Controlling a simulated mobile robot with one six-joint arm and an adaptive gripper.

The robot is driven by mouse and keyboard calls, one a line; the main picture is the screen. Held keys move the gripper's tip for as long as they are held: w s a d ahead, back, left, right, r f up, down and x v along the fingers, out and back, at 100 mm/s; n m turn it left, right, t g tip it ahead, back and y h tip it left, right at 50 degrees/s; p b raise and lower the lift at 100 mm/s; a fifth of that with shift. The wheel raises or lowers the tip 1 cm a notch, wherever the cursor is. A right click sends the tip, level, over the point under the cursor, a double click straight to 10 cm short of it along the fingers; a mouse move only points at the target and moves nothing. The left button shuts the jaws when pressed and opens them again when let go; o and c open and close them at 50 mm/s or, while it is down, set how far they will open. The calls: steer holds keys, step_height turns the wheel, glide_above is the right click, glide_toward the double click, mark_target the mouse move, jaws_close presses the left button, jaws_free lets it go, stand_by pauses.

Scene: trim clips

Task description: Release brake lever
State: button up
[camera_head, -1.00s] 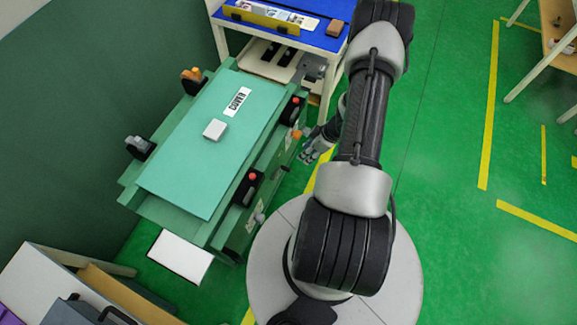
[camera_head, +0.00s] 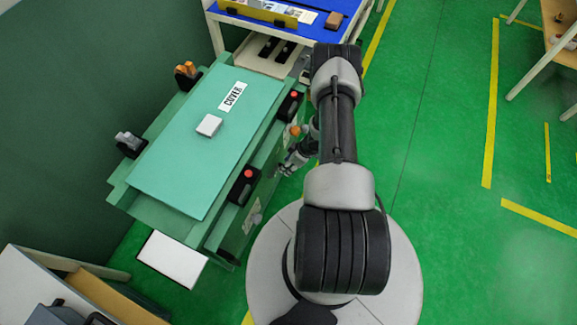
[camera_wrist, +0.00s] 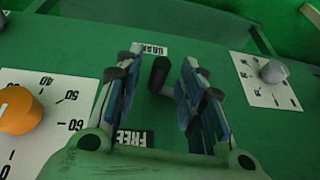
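The lever (camera_wrist: 160,76) is a short black handle on the green panel in the wrist view. Its end lies close to a small white label (camera_wrist: 150,48) that looks upside-down and is hard to read, probably BRAKE. A dark FREE label (camera_wrist: 133,138), also upside-down, lies at the lower side. My gripper (camera_wrist: 161,66) is open, its two fingers on either side of the lever. The lever looks nearer the right finger; I cannot tell if they touch. In the head view my gripper (camera_head: 292,160) is beside the bench's right side, and the lever is hidden.
An orange dial knob (camera_wrist: 18,110) is left of my gripper and a grey knob (camera_wrist: 273,71) is right. The green bench (camera_head: 150,215) carries a teal cover (camera_head: 185,165) with a white block (camera_head: 208,125).

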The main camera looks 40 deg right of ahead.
steer(key=shift+f, duration=0.2)
jaws_close()
stand_by(0.4)
stand_by(0.3)
